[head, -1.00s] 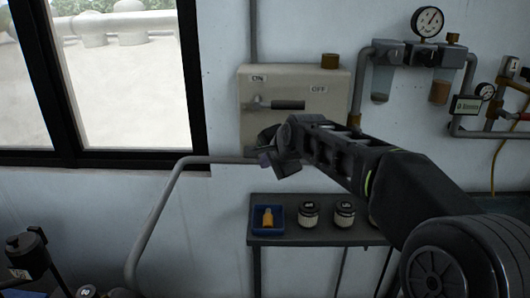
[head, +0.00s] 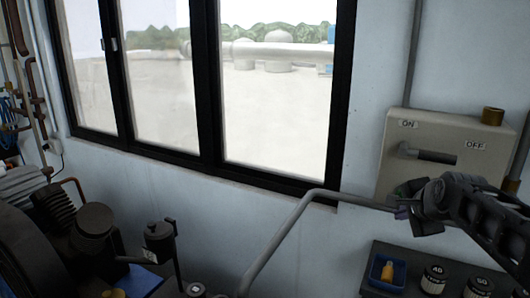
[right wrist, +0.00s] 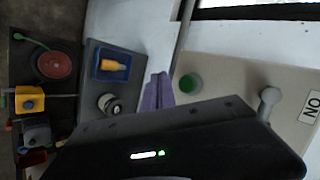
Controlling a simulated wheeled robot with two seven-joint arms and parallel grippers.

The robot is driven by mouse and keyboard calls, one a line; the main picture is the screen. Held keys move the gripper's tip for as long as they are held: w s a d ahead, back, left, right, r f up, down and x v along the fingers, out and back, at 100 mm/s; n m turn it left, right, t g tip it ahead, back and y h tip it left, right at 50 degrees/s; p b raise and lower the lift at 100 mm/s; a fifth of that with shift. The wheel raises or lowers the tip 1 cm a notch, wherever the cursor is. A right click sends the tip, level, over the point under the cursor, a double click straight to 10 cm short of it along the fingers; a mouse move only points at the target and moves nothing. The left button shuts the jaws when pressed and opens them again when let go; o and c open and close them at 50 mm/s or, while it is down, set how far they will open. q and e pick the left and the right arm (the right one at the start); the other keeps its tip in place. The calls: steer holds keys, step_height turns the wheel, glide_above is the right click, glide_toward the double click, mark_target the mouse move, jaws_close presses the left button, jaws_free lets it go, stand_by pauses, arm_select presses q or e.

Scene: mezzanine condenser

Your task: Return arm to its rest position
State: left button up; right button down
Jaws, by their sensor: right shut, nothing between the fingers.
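My right gripper (head: 403,212) is in front of the wall, just below the lower left part of the grey switch box (head: 391,183). Its fingers are shut with nothing between them. Its purple fingertips also show in the right wrist view (right wrist: 157,92). My right arm (head: 485,215) comes in from the right edge. The box's dark lever (head: 437,157) lies nearly level, between the ON and OFF labels, apart from the gripper. My left gripper is in neither view.
Below the gripper, a dark shelf (head: 409,257) holds a blue tray (head: 377,284) with a yellow bottle (head: 387,270) and jars (head: 434,276). A grey rail (head: 275,245) runs close to the gripper's left. Machinery (head: 95,225) stands at lower left, beneath the window.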

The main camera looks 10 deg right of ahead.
steer(key=f+n, duration=0.2)
steer(key=f, duration=0.4)
steer(key=w+a+f+n, duration=0.1)
steer(key=f+n, duration=0.2)
steer(key=f, duration=0.2)
steer(key=w+f+n+y, duration=0.1)
steer(key=f+n, duration=0.1)
steer(key=f, duration=0.4)
steer(key=shift+w+a+f+n, duration=0.2)
steer(key=shift+a+f+n, duration=0.1)
steer(key=shift+a+f, duration=0.1)
steer(key=s+a+f+n+g+y, duration=0.1)
steer(key=s+a+f+n, duration=0.1)
steer(key=a+f, duration=0.45)
steer(key=s+a+f+n+y, duration=0.15)
steer(key=a+f, duration=0.25)
steer(key=f, duration=0.5)
steer(key=s+a+f+n+g+y, duration=0.1)
steer(key=s+a+f+g, duration=0.3)
steer(key=s+a+f, duration=0.5)
steer(key=s+a+f+n+g+y, duration=0.2)
steer(key=s+a+f+n+g, duration=0.2)
steer(key=s+a+f, duration=0.5)
steer(key=s+a, duration=0.4)
steer(key=s, duration=0.3)
steer(key=shift+s+a+f, duration=0.3)
steer(key=shift+s+f, duration=0.05)
steer(key=shift+s, duration=0.05)
steer(key=shift+n, duration=0.25)
